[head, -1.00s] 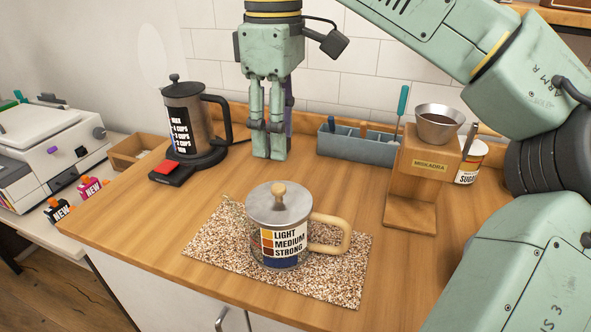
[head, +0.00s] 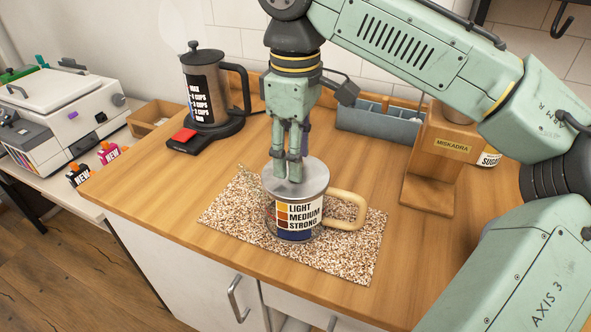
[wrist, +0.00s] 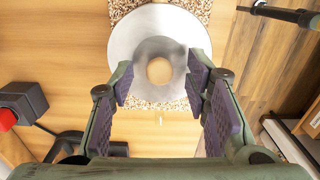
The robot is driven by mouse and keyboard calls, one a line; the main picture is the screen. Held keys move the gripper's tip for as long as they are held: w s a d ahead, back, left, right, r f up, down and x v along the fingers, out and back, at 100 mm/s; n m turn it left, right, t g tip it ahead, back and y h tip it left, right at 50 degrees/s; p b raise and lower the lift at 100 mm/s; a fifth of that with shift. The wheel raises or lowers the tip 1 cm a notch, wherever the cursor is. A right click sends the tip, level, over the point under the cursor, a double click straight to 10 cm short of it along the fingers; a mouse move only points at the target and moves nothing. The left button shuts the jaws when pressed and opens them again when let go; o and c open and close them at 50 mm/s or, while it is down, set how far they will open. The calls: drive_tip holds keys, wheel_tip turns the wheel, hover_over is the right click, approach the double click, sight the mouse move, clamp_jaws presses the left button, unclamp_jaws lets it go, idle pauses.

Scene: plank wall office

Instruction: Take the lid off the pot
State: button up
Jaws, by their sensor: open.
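The pot (head: 296,215) is a mug-shaped vessel with a "LIGHT MEDIUM STRONG" label and a pale wooden handle, upright on a speckled mat (head: 350,255). Its round grey metal lid (head: 316,178) sits on top. The lid's round wooden knob (wrist: 159,71) shows in the wrist view, between and just beyond my fingers; the fingers hide it in the head view. My gripper (head: 287,172) points down over the lid. In the wrist view my gripper (wrist: 163,85) is open, with a finger on each side of the knob and gaps beside it.
A black kettle-like press (head: 207,92) on a base stands at the back left. A blue-grey organiser (head: 378,123) and a wooden dripper stand (head: 435,165) are behind and right. The counter (head: 150,195) left of the mat is clear.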

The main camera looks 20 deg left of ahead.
drive_tip(key=shift+f, duration=0.25)
drive_tip(key=shift+c, duration=0.5)
clamp_jaws()
